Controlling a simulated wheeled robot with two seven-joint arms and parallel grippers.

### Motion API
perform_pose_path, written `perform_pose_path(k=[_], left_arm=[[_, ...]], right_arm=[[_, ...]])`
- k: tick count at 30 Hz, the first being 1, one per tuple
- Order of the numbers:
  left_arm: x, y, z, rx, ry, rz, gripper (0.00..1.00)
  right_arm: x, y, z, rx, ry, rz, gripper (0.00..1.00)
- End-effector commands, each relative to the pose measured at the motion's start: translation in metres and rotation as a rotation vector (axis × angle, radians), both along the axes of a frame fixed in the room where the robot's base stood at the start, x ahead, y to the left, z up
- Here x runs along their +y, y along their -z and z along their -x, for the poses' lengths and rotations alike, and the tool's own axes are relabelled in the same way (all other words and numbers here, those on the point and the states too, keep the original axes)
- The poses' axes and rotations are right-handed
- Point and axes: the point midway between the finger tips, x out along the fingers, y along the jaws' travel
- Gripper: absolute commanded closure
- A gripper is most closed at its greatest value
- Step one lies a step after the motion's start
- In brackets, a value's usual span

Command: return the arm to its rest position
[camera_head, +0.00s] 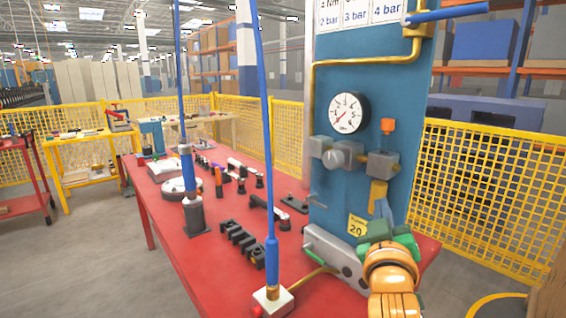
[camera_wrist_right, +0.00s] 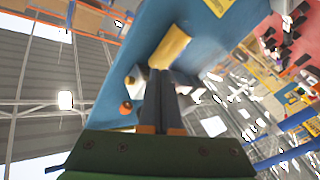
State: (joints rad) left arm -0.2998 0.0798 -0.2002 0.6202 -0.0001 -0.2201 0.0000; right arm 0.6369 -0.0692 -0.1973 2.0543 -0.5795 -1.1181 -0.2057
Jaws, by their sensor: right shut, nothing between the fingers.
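My right gripper (camera_head: 382,207) is in front of the lower part of the blue panel (camera_head: 412,70), with its green hand and orange arm coming up from the bottom right. In the right wrist view its two dark fingers (camera_wrist_right: 159,75) are together with nothing between them. The fingertips point at a yellow fitting (camera_wrist_right: 171,46) on the panel, which also shows in the head view (camera_head: 378,190). I cannot tell whether they touch it. My left gripper is not in view.
The panel carries a round gauge (camera_head: 348,113), grey valve blocks (camera_head: 343,154) and a brass pipe. It stands on a red table (camera_head: 190,262) with several tools and a hose-fed block (camera_head: 272,299). A yellow mesh fence (camera_head: 490,185) runs behind.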

Motion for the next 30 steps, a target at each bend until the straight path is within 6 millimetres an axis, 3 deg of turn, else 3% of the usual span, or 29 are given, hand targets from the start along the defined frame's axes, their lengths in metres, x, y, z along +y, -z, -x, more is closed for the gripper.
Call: perform_pose_path(k=[1,3,6,9,15,21,23,30], left_arm=[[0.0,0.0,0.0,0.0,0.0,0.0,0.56],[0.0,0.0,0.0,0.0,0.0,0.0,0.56],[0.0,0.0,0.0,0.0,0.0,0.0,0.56],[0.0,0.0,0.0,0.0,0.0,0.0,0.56],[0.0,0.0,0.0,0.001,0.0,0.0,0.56],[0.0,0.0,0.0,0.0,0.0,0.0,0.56],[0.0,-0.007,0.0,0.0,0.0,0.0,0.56],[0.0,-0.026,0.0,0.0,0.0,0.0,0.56]], right_arm=[[-0.002,0.054,0.005,0.124,-0.019,-0.047,1.0],[-0.001,0.128,0.022,0.3,-0.046,-0.125,1.0],[0.002,0.215,0.065,0.534,-0.07,-0.228,1.0],[0.007,0.275,0.111,0.722,-0.082,-0.306,1.0],[0.017,0.346,0.202,1.022,-0.085,-0.421,1.0],[0.027,0.381,0.292,1.282,-0.078,-0.514,1.0],[0.028,0.393,0.292,1.304,-0.075,-0.52,1.0],[0.03,0.464,0.293,1.356,-0.066,-0.515,1.0]])
